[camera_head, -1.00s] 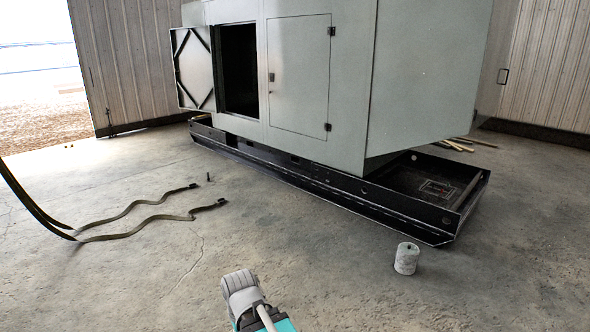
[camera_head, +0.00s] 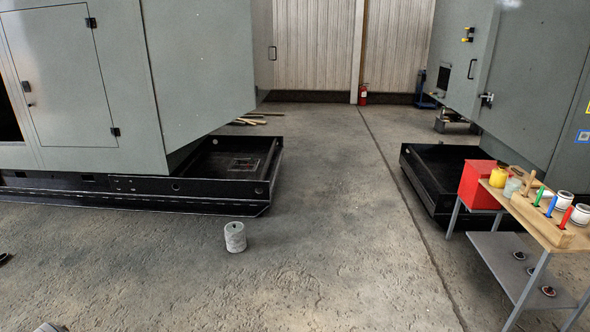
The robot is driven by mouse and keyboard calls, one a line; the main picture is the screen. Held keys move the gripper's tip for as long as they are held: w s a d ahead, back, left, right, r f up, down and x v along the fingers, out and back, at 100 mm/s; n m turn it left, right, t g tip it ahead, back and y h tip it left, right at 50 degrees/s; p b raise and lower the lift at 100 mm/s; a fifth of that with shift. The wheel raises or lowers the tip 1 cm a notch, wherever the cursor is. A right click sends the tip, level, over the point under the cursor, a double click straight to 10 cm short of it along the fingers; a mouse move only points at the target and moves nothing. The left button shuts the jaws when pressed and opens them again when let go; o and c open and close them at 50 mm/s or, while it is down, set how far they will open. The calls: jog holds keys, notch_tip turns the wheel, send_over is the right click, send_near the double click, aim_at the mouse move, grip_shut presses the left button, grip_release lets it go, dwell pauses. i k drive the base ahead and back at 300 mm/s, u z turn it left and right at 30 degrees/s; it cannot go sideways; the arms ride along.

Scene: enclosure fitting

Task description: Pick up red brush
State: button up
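A red-handled item, which looks like the red brush (camera_head: 566,218), stands upright at the front end of a wooden holder (camera_head: 543,226) on a small work table (camera_head: 547,238) at the right. Blue (camera_head: 551,206) and green (camera_head: 539,196) handles stand behind it in the same holder. Their lower ends are hidden in the holder. Only a small grey piece of my arm shows at the bottom left edge, far from the table. My gripper's fingers are not in view.
A red box (camera_head: 478,186), a yellow jar (camera_head: 497,177) and white rolls (camera_head: 581,216) are at the table. A grey cylinder (camera_head: 235,237) stands on the floor. Large grey enclosures on black bases (camera_head: 225,165) stand left and right.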

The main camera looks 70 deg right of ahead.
aim_at(567, 215)
jog(key=z, duration=2.85)
jog(key=i, duration=2.2)
jog(key=u, duration=0.05)
